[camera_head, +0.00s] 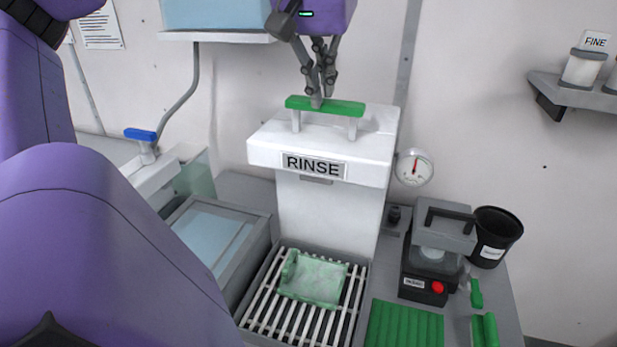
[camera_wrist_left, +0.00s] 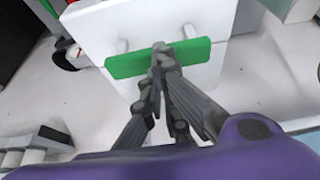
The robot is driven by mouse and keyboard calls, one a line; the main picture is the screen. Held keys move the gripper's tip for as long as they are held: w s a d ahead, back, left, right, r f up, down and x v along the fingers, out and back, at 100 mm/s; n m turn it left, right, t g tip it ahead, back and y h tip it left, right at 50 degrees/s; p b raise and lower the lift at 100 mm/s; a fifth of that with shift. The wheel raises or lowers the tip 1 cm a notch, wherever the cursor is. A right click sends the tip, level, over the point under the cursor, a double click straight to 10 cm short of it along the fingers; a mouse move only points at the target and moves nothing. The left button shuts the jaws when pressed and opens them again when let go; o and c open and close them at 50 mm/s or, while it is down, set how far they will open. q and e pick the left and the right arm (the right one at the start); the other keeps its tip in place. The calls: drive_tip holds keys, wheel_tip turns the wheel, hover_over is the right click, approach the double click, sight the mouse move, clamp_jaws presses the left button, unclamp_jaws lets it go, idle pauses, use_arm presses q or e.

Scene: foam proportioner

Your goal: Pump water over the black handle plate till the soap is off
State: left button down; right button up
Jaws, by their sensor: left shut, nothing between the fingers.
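A plate with an upright handle (camera_head: 313,280) lies on the slatted rack below the rinse unit. It looks pale green and whitish, as if coated, and no black shows on it. The white rinse unit (camera_head: 335,216), labelled RINSE, has a green pump bar (camera_head: 345,107) on two posts on top. My left gripper (camera_head: 316,100) is shut, its fingertips at the bar, left of its middle. In the left wrist view the tips (camera_wrist_left: 161,50) overlap the green bar (camera_wrist_left: 130,63); I cannot tell if they touch it. My right gripper is not in view.
The slatted rack (camera_head: 246,316) sits in the counter. Left of it is a basin with bluish contents (camera_head: 213,237) and a blue-handled pump (camera_head: 140,134). Right are a device with a red button (camera_head: 438,287), a black bucket (camera_head: 497,235), a green ribbed mat (camera_head: 403,326) and a gauge (camera_head: 414,168).

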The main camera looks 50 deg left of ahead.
sight(323, 102)
use_arm(q)
drive_tip(key=shift+f+p, duration=0.4)
drive_tip(key=shift+f, duration=1.55)
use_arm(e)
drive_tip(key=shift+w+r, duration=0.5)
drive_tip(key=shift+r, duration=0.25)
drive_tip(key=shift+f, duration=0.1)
use_arm(q)
drive_tip(key=shift+r, duration=0.75)
drive_tip(key=shift+r+b, duration=0.6)
drive_tip(key=shift+r, duration=1.05)
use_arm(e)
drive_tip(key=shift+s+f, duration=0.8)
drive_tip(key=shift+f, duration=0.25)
use_arm(q)
drive_tip(key=shift+r, duration=0.55)
wheel_tip(323, 102, up, 4)
drive_tip(key=shift+f, duration=0.25)
drive_tip(key=shift+r, duration=0.75)
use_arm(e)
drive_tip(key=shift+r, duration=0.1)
